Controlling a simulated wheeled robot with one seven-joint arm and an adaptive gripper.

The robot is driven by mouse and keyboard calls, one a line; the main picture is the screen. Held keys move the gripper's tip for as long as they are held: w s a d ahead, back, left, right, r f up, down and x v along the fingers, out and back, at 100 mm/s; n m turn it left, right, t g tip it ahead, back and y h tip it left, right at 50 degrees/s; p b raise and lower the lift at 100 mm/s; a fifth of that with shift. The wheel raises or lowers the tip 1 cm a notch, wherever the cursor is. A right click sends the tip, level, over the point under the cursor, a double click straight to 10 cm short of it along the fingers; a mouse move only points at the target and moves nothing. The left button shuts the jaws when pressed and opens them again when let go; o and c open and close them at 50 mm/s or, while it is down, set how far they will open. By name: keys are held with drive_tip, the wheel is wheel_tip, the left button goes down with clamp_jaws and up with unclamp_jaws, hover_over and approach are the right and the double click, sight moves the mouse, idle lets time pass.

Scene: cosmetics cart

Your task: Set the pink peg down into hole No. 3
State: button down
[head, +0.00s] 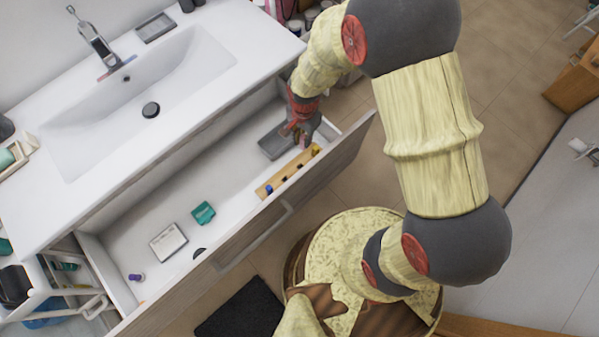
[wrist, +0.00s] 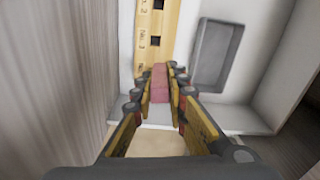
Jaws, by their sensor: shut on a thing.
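My gripper (wrist: 161,78) is shut on the pink peg (wrist: 160,90), which shows between the fingers in the wrist view. The wooden rack (wrist: 170,18) runs up the picture ahead of it, with dark square holes and small labels. The label beside the nearer visible hole (wrist: 155,41) seems to read No. 3; the farther one seems to read No. 2. The peg overlaps the rack's near end, and its lower end is hidden. In the head view, my gripper (head: 298,130) is above the open drawer near the right end of the rack (head: 290,170).
A grey tray (wrist: 210,75) lies beside the rack. The drawer front (head: 300,195) runs close along the rack's other side. A teal item (head: 203,212) and a white box (head: 168,242) lie farther left.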

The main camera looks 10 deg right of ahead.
sight(301, 163)
drive_tip(key=shift+m, duration=0.9)
drive_tip(key=f+b, duration=0.1)
drive_tip(key=f, duration=0.3)
drive_tip(key=s+f+b, duration=0.1)
drive_tip(key=f+b, duration=0.1)
drive_tip(key=f, duration=0.2)
drive_tip(key=s+a+f+b, duration=0.1)
drive_tip(key=f+b, duration=0.1)
drive_tip(key=f, duration=0.3)
drive_tip(key=shift+s+a, duration=0.1)
drive_tip(key=shift+s, duration=0.1)
drive_tip(key=shift+f, duration=0.15)
drive_tip(key=c, duration=1.8)
unclamp_jaws()
drive_tip(key=shift+c, duration=0.2)
drive_tip(key=shift+o, duration=0.4)
wheel_tip(301, 163, up, 12)
drive_tip(key=p, duration=0.5)
drive_tip(key=shift+r, duration=0.2)
